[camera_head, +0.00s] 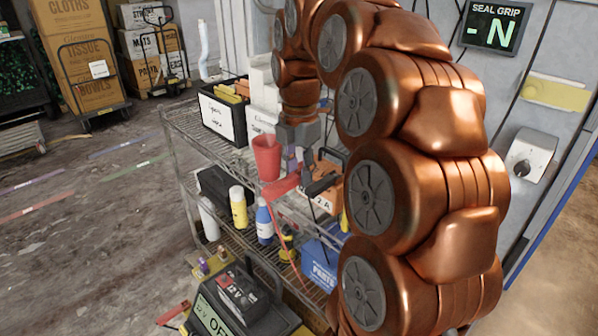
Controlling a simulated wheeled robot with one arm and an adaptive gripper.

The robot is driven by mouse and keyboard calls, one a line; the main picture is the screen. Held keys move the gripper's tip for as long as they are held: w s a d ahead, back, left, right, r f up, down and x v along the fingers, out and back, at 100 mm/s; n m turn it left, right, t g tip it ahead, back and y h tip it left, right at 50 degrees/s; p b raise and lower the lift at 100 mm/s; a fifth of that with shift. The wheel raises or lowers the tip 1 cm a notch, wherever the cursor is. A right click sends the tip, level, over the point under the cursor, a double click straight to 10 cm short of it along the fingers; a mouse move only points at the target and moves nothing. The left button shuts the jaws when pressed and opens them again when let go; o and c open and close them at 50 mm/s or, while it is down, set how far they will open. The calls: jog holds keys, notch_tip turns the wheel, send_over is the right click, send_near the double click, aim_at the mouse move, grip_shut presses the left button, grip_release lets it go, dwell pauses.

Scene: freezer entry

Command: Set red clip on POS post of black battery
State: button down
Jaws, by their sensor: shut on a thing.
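My gripper (294,162) points down over the wire rack, just right of a red cup (267,157). It is shut on what looks like the red clip (281,189), whose red cable hangs down past the shelf. The fingertips are small and partly hidden, so the exact grip is unclear. A black battery marked 12 V (240,292) stands low in front of the rack, below my gripper and well apart from it. Another red clamp-like piece (172,313) lies at lower left.
An orange and black unit (322,188) marked 2 A stands right beside my gripper. The wire rack (185,150) holds a black bin (222,118), a yellow bottle (239,208) and a blue bottle (264,224). A device reading OFF (215,318) is in front. Floor at left is open.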

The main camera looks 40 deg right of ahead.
jog(key=shift+r+p, duration=0.55)
jog(key=shift+r, duration=0.65)
jog(key=shift+f, duration=0.1)
